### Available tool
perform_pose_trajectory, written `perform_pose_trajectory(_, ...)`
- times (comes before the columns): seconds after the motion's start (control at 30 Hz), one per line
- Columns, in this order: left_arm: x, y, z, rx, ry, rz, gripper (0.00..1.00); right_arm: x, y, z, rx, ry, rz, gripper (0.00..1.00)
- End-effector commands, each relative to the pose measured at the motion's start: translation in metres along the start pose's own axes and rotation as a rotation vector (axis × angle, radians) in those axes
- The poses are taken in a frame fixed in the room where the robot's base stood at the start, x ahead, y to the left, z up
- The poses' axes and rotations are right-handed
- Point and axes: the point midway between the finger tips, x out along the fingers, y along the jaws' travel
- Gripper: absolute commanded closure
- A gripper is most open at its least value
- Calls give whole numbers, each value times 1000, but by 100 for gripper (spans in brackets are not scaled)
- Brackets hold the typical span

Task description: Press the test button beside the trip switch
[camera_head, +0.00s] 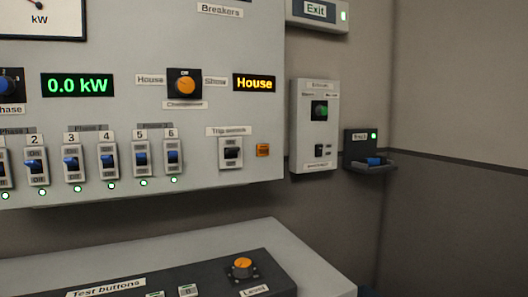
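The trip switch (231,153) sits on the lower right of the grey wall panel, under a small label. It is a white housing with a dark lever, and the lever's position is hard to tell. A small orange square button (263,150) is just to its right, near the panel's right edge; its lettering is too small to read. Nothing covers the switch or the button. Neither of my grippers is in view.
A row of breakers (108,160) with green lamps lies left of the trip switch. A grey box (314,125) and a black holder (368,150) are on the wall to the right. A sloped console (300,262) with an orange knob (242,267) stands below.

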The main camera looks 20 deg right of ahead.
Motion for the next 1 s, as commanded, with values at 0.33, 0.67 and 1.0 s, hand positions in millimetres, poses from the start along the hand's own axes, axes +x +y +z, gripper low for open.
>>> perform_pose_trajectory(0.33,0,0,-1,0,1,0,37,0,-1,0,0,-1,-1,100)
perform_pose_trajectory(0.67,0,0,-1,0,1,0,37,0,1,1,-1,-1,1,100)
perform_pose_trajectory(1.0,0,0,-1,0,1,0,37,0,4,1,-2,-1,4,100)
